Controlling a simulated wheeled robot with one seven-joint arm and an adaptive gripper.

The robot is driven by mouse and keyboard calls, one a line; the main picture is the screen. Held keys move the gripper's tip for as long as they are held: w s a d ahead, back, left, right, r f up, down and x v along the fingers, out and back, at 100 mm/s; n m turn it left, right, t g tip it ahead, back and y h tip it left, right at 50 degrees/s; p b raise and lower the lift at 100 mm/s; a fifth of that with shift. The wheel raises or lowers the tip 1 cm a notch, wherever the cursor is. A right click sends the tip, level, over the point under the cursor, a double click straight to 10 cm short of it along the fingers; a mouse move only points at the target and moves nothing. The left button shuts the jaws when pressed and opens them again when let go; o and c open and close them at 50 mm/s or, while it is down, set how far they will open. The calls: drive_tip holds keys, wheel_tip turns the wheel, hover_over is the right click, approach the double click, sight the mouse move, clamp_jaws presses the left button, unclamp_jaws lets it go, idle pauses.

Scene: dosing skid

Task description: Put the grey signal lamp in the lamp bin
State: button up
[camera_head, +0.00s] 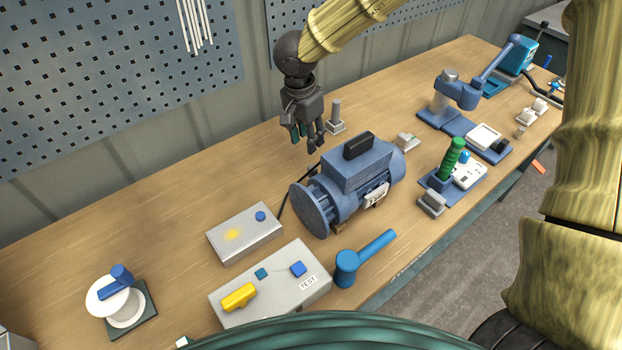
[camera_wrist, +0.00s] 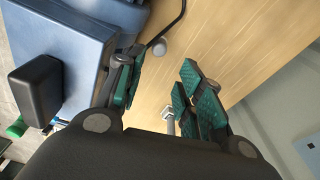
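A grey upright post on a small pale square base (camera_head: 336,126) stands on the bench behind the blue motor; it may be the grey signal lamp, but I cannot tell for sure. What looks like the same post shows in the wrist view (camera_wrist: 168,114), below the fingers. A small grey rounded piece (camera_wrist: 159,47) by a black cable also shows there. My gripper (camera_head: 310,140) hangs above the bench, left of the post and behind the motor. Its teal-padded fingers (camera_wrist: 160,90) are apart and empty. No container is clearly recognisable as the lamp bin; a teal tray (camera_head: 494,88) lies at the far right.
The blue motor (camera_head: 350,180) stands close to my gripper. A grey box with a yellow mark (camera_head: 245,235), a test box (camera_head: 275,290) and a blue hammer (camera_head: 365,258) are in front. A perforated wall panel (camera_head: 110,80) rises behind. The bench left of my gripper is clear.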

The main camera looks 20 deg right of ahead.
wheel_tip(320, 180, down, 2)
drive_tip(key=f+b, duration=0.1)
drive_tip(key=b, duration=0.1)
drive_tip(key=p, duration=0.1)
hover_over(313, 167)
drive_tip(key=a, duration=0.1)
drive_tip(key=f, duration=0.4)
drive_tip(key=shift+s+a+f, duration=0.1)
drive_tip(key=shift+s+f, duration=0.25)
drive_tip(key=shift+w+d+f+p, duration=0.15)
drive_tip(key=shift+d+f+p, duration=0.1)
drive_tip(key=shift+f, duration=0.65)
drive_tip(key=shift+w+d+f+p, duration=0.15)
drive_tip(key=shift+f+p, duration=0.1)
drive_tip(key=shift+f, duration=0.65)
drive_tip(key=shift+w+d+f+p, duration=0.1)
drive_tip(key=shift+d+f+p, duration=0.15)
drive_tip(key=shift+f, duration=0.65)
drive_tip(key=shift+c, duration=0.4)
clamp_jaws()
drive_tip(key=shift+r, duration=0.15)
